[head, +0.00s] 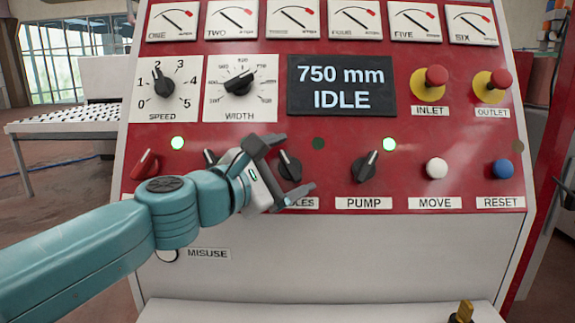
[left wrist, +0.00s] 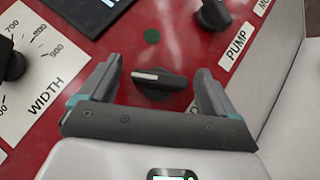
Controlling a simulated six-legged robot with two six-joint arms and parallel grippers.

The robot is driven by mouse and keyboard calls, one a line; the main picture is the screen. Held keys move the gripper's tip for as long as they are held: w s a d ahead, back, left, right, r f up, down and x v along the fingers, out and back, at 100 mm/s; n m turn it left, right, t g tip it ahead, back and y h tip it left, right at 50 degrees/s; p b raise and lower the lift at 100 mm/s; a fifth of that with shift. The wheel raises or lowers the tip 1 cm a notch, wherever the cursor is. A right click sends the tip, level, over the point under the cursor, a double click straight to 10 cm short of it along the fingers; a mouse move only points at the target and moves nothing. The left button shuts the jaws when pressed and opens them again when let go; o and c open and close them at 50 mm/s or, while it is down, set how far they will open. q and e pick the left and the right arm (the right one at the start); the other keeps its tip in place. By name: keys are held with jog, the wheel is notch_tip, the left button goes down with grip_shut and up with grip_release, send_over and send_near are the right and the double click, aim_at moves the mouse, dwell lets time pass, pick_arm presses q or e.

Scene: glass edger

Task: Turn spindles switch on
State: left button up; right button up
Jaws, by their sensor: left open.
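The spindles switch (head: 289,167) is a black rotary knob on the red panel, its pointer tilted up and slightly left. Its label (head: 302,203) is partly hidden by my gripper; only the end "LES" shows. The lamp (head: 319,144) near it is dark. My left gripper (head: 298,163) is open at the panel, with one finger above and one below the knob. In the left wrist view the knob (left wrist: 160,84) sits between the spread fingers (left wrist: 157,70), with visible gaps on both sides. My right gripper is not in view.
The pump switch (head: 365,167), tilted right under a lit green lamp (head: 389,144), is to the right. A black knob (head: 210,157) is partly hidden behind my left gripper. The display (head: 341,86) reads "750 mm IDLE". White MOVE (head: 436,168) and blue RESET (head: 502,169) buttons are farther right.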

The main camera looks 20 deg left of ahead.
pick_arm(q)
jog(key=shift+w+d+f, duration=0.1)
jog(key=shift+w+d, duration=0.05)
jog(key=shift+w, duration=0.2)
jog(key=shift+s, duration=0.2)
jog(key=c, duration=1.1)
jog(key=shift+o, duration=0.2)
jog(key=shift+r+p, duration=0.3)
jog(key=shift+p, duration=0.25)
jog(key=m+g+p, duration=0.2)
jog(key=m+p, duration=0.1)
jog(key=p, duration=0.3)
jog(key=m+g+p, duration=0.3)
jog(key=p, duration=0.3)
jog(key=m+g+p, duration=0.2)
jog(key=m+p, duration=0.1)
jog(key=p, duration=0.4)
jog(key=shift+w+r, duration=0.15)
jog(key=shift+r, duration=0.2)
jog(key=shift+f+m+g+p, duration=0.2)
jog(key=shift+m+g+p, duration=0.2)
jog(key=shift+g+p, duration=0.25)
jog(key=shift+f+m+g+y+p, duration=0.15)
jog(key=shift+m+g+y+p, duration=0.15)
jog(key=shift+m+g, duration=0.1)
jog(key=shift+f, duration=0.15)
jog(key=o, duration=1)
jog(key=shift+o, duration=0.3)
jog(key=shift+d, duration=0.1)
